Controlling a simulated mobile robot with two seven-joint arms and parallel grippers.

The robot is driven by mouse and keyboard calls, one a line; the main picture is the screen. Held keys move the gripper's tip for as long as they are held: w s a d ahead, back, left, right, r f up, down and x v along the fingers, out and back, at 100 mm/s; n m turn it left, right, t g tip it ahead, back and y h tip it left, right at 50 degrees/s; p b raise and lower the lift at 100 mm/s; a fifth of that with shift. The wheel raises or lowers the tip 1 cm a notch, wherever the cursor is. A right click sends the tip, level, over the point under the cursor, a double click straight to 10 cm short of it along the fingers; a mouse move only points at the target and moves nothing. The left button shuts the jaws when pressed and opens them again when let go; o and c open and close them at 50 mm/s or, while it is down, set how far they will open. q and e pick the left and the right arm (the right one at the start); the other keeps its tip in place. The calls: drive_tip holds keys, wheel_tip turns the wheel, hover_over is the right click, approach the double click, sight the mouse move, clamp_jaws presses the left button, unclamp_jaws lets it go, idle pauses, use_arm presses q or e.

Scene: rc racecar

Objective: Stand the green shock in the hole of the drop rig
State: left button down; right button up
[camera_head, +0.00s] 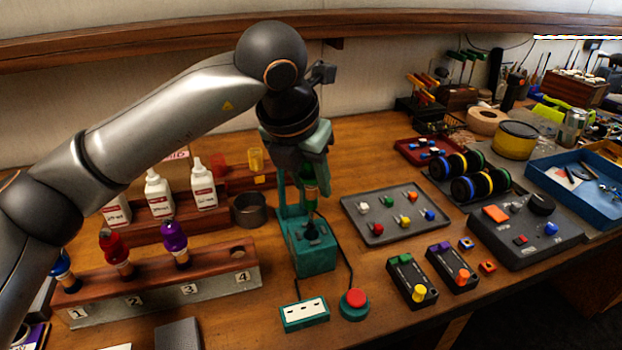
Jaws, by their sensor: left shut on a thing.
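The teal drop rig (313,258) stands on the bench near the middle, with a dark round fitting on its top. My left gripper (308,168) is above the rig, pointing down, and is shut on the green shock (310,188). The shock hangs roughly upright over the rig's top, and its upper part is hidden by the gripper. I cannot tell whether its lower end touches the rig. The numbered wooden rack (215,275) holds a blue, a red and a purple shock, and its hole 4 is empty. My right gripper is not in view.
A red button (355,299) and a white-topped teal box (304,313) sit in front of the rig, with cables. A grey tray (352,213) of small coloured parts lies to the right. White bottles (204,188) and a dark cup (249,210) stand to the left.

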sight(308, 208)
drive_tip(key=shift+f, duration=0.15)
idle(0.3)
use_arm(q)
drive_tip(key=shift+f, duration=0.1)
drive_tip(key=shift+f+b, duration=1.15)
drive_tip(key=shift+f, duration=0.05)
drive_tip(key=shift+f+b, duration=0.55)
drive_tip(key=shift+f, duration=0.05)
drive_tip(key=shift+f+b, duration=0.55)
drive_tip(key=shift+f, duration=0.05)
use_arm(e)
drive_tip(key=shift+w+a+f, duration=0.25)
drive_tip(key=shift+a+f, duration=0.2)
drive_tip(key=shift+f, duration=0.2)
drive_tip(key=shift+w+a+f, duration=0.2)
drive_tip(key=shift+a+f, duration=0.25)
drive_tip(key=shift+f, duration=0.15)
use_arm(q)
drive_tip(key=shift+f+b, duration=0.55)
drive_tip(key=shift+f, duration=0.1)
drive_tip(key=shift+f+b, duration=0.45)
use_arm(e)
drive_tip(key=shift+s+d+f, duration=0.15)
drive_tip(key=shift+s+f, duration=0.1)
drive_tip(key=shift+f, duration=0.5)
